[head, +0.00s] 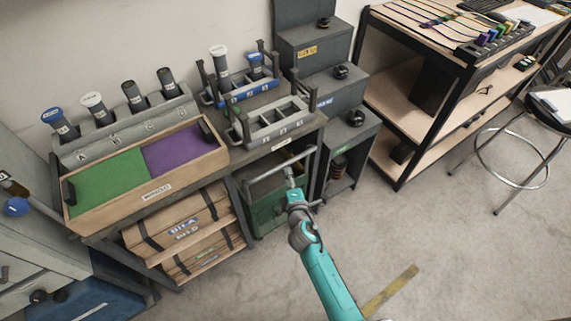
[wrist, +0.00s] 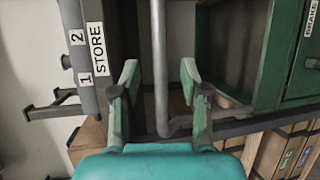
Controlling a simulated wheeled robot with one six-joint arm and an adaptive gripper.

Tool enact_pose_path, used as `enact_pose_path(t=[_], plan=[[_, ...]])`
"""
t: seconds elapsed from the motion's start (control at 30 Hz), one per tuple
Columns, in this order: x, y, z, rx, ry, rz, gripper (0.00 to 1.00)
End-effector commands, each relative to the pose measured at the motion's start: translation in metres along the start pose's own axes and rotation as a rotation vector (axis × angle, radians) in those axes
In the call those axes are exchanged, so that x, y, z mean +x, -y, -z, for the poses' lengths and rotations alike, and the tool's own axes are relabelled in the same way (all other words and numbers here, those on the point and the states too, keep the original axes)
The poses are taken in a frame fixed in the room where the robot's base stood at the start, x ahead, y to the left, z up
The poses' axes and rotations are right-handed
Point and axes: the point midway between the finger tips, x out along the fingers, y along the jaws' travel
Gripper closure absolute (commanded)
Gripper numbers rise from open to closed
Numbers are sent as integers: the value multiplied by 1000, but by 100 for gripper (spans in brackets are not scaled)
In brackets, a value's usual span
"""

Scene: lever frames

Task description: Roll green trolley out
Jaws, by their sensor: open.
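The green trolley (head: 265,213) stands under the workbench in the head view, between the wooden crates and the grey stepped cabinet. Its grey push handle (head: 308,163) rises at its front. My gripper (head: 290,182) is at the handle. In the wrist view the handle bar (wrist: 160,60) runs between the two open fingers of my gripper (wrist: 158,85), with a gap on each side. The trolley's green body (wrist: 248,50) shows at the right of that view, with a BRAKE label. My arm hides part of the trolley's front in the head view.
The workbench (head: 290,153) carries a wooden tray (head: 157,188) with green and purple halves, and racks. Wooden crates (head: 180,233) sit left of the trolley. A stepped cabinet (head: 345,150) stands right. Open floor (head: 450,250) lies in front, with a stool (head: 512,158) further right.

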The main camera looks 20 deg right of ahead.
Motion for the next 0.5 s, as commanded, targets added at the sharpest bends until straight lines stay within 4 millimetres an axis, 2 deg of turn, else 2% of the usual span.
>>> enact_pose_path(t=[0.03,0.2,0.5], plan=[[10,-1,0,1,1,-1,55],[38,-1,-1,1,1,-1,55],[69,0,0,1,0,0,55]])
